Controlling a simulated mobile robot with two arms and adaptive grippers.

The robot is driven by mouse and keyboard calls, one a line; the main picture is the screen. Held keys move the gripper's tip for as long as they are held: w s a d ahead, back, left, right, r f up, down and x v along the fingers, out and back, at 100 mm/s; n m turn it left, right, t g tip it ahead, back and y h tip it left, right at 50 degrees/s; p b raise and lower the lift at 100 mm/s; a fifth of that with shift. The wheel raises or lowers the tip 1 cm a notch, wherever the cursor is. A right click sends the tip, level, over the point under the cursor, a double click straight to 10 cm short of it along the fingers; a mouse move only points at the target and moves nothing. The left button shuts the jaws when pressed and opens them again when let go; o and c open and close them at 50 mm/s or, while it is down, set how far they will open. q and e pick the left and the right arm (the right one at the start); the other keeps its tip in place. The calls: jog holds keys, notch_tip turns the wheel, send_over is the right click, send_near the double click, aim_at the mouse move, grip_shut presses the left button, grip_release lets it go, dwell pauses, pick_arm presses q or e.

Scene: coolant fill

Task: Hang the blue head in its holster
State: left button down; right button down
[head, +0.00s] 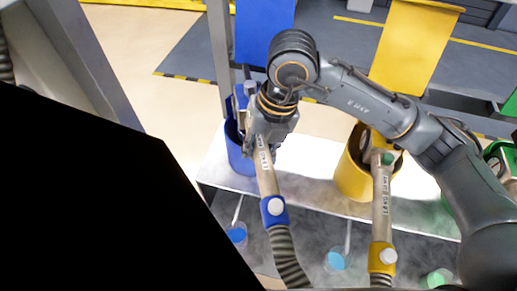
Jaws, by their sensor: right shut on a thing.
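The blue head (264,178) is a beige wand with a blue collar (273,210) and a ribbed hose running down from it. My right gripper (252,137) is shut on its upper end, right at the blue holster. The blue holster (237,162) is a round blue cup on the white shelf, partly hidden behind the gripper and the head. The head slants across the cup's right side in this view. I cannot tell whether its tip, hidden by the gripper, is inside the cup. My left gripper is not in view.
A yellow holster (351,182) stands to the right with a yellow-collared head (382,205) at it. A green holster (497,150) is partly hidden behind my right arm. Blue (263,30) and yellow (418,45) panels stand behind. A large black shape covers the lower left.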

jog(key=shift+b, duration=0.55)
dwell(1.0)
jog(key=shift+d+b+x, duration=0.2)
jog(key=shift+b+x, duration=0.7)
jog(key=shift+b, duration=0.1)
jog(key=shift+d+b+x, duration=0.2)
jog(key=shift+b+x, duration=0.7)
jog(key=shift+b, duration=0.05)
jog(key=c, duration=0.9)
grip_release()
jog(key=shift+f, duration=0.1)
jog(key=shift+c, duration=0.2)
jog(key=v, duration=1.2)
